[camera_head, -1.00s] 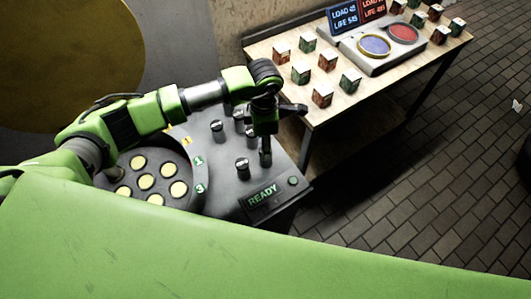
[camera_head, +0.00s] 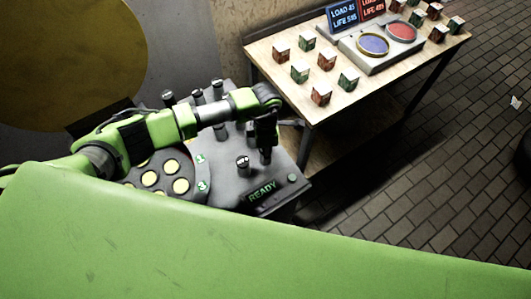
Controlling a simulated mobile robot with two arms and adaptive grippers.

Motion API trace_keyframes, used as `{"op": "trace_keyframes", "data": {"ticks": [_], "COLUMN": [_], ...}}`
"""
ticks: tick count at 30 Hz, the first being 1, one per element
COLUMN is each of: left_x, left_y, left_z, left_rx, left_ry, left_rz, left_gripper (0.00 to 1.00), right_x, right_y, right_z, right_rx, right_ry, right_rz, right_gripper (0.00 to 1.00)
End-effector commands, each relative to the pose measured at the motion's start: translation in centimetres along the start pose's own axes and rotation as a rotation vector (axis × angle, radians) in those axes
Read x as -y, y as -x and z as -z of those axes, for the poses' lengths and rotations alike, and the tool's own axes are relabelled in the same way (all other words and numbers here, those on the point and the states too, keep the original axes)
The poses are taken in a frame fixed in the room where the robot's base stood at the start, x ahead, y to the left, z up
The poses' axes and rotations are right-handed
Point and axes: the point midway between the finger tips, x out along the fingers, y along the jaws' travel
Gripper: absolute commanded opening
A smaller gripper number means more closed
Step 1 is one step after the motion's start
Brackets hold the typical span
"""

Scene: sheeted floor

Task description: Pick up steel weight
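Several dark cylindrical weights with pale bands stand upright on a grey console (camera_head: 222,185). The nearest weight (camera_head: 243,166) stands just left of my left gripper (camera_head: 265,158). More weights show behind my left arm, one at the back left (camera_head: 168,98) and another at the back (camera_head: 217,90). My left gripper points down over the right part of the console, beside the nearest weight. Its fingers are dark and small, so I cannot tell whether they are open or whether they touch anything. My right gripper is out of view.
A round tray with yellow discs (camera_head: 150,179) is at the console's left. A lit READY sign (camera_head: 262,192) is at its front. A wooden table (camera_head: 285,69) behind right bears several small boxes, a two-pan device (camera_head: 389,60) and LOAD/LIFE displays (camera_head: 343,16).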

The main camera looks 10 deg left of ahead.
Motion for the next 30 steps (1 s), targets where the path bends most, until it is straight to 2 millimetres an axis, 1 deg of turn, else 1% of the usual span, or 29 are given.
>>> {"op": "trace_keyframes", "data": {"ticks": [4, 11, 17, 20, 22, 24, 26, 30], "left_x": [-0.1, -0.1, -0.2, -0.2, -0.3, 0.8, 1.7, 3.9], "left_y": [0.1, 0.2, 0.9, 1.9, 2.9, 4.2, 5.2, 7.7], "left_z": [-0.1, -0.1, -0.1, -0.1, -0.1, 0.0, 0.2, 0.5], "left_rx": [0.002, 0.002, 0.003, 0.004, 0.005, 0.005, 0.004, 0.006], "left_ry": [0.0, 0.0, 0.0, -0.002, -0.003, -0.005, -0.006, -0.005], "left_rz": [-0.001, -0.002, -0.004, -0.005, -0.008, -0.003, -0.004, -0.005], "left_gripper": [0.0, 0.0, 0.0, 0.0, 0.0, 0.0, 0.0, 0.0], "right_x": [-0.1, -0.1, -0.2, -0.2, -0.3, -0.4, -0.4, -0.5], "right_y": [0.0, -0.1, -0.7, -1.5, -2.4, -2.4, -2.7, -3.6], "right_z": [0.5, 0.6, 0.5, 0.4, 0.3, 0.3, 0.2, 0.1], "right_rx": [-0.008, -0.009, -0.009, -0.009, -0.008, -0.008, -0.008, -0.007], "right_ry": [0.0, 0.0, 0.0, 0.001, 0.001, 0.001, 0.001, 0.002], "right_rz": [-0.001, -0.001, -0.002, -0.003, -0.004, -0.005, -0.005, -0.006], "right_gripper": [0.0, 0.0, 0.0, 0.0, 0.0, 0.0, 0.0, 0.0]}}
